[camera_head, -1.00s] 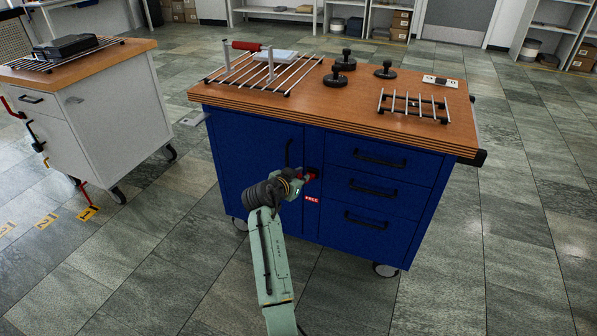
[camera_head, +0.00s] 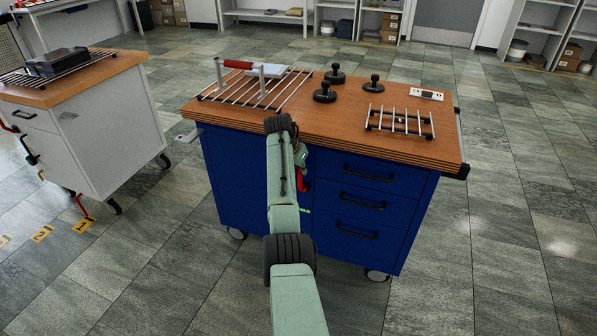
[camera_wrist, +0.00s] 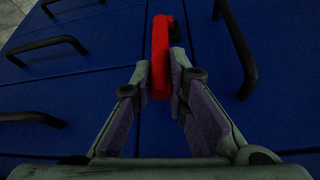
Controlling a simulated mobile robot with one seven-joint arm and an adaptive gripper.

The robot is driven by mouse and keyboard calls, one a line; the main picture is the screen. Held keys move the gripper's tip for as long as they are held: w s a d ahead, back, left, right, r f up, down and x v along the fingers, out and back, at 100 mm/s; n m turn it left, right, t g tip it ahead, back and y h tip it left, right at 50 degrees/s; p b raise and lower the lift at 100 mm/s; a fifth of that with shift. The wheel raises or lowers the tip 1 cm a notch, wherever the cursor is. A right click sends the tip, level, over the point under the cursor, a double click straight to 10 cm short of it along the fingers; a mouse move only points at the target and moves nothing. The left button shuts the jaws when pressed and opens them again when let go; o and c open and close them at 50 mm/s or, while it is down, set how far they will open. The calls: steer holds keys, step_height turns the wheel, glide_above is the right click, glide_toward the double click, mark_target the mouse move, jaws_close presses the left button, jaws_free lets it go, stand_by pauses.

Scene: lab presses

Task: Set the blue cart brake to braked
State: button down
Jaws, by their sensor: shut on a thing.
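The blue cart (camera_head: 345,222) stands in front of me with its drawer side facing me. Its red brake lever (camera_wrist: 160,58) lies between the two fingers of my gripper (camera_wrist: 162,78) in the wrist view, and the fingers are shut on it. In the head view a bit of the red lever (camera_head: 304,187) shows just right of my arm, which hides most of the gripper and part of the door. A small green label (camera_head: 305,210) shows on the cart front below the lever; its text is too small to read.
A white cart (camera_head: 105,125) stands at the left. Tiled floor is clear at right.

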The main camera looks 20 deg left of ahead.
steer(key=shift+w+r, duration=0.2)
steer(key=shift+w, duration=0.15)
stand_by(0.3)
steer(key=c, duration=1.6)
jaws_free()
steer(key=shift+f, duration=0.1)
steer(key=shift+o, duration=0.2)
steer(key=v, duration=1.2)
steer(key=shift+w, duration=0.2)
